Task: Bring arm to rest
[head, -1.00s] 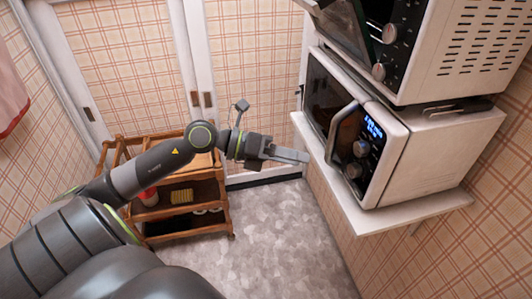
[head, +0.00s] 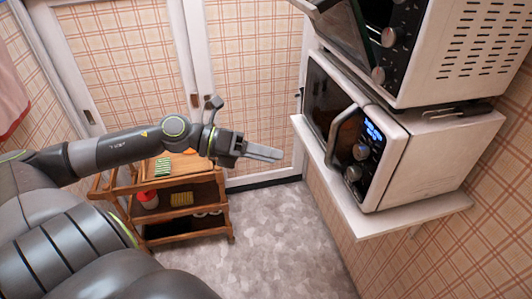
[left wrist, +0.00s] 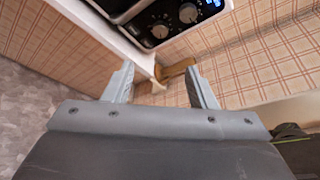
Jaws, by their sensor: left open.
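My left gripper (head: 262,153) is in the middle of the head view, pointing right toward the shelf with the microwaves. In the left wrist view its two fingers (left wrist: 162,85) are apart with nothing between them. My left arm reaches in from the left, above a wooden cart. My right gripper does not show in any view.
A white microwave (head: 385,150) stands on a white wall shelf (head: 385,222) at the right, with a second oven (head: 455,50) above it, its door open. The grey floor (head: 285,235) is clear.

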